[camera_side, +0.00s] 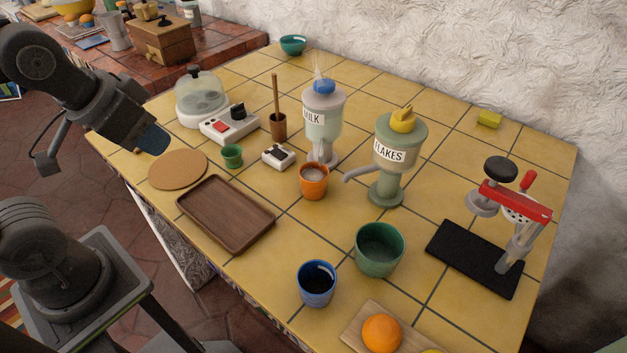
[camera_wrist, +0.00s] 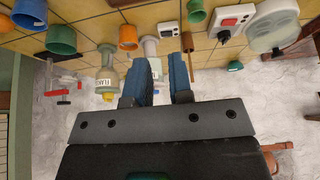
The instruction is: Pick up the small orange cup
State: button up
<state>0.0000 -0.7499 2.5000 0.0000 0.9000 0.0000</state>
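The small orange cup (camera_side: 313,188) stands upright on the yellow tiled counter, just in front of the milk dispenser (camera_side: 322,118). Pale contents show inside it. In the wrist view, where the scene appears upside down, the orange cup (camera_wrist: 128,38) is at the upper middle. My gripper (camera_side: 152,138) is at the left in the side view, raised near the counter's left edge and well away from the cup. In the wrist view its two blue fingers (camera_wrist: 160,84) are apart with nothing held between them.
A wooden tray (camera_side: 226,212) and a round cork mat (camera_side: 178,170) lie between my gripper and the cup. The flakes dispenser (camera_side: 392,155) stands right of the cup. A small black-and-white box (camera_side: 278,156), green bowl (camera_side: 380,262) and blue cup (camera_side: 317,286) are also nearby.

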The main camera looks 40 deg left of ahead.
jog(key=o, duration=0.9)
jog(key=shift+o, duration=0.2)
jog(key=g, duration=0.1)
send_over(314, 173)
jog(key=s+d, duration=0.1)
jog(key=s, duration=0.6)
notch_tip(314, 173, down, 4)
jog(key=shift+m, duration=0.3)
jog(key=x, duration=1.3)
jog(key=shift+d+f, duration=0.25)
jog(key=shift+f, duration=0.15)
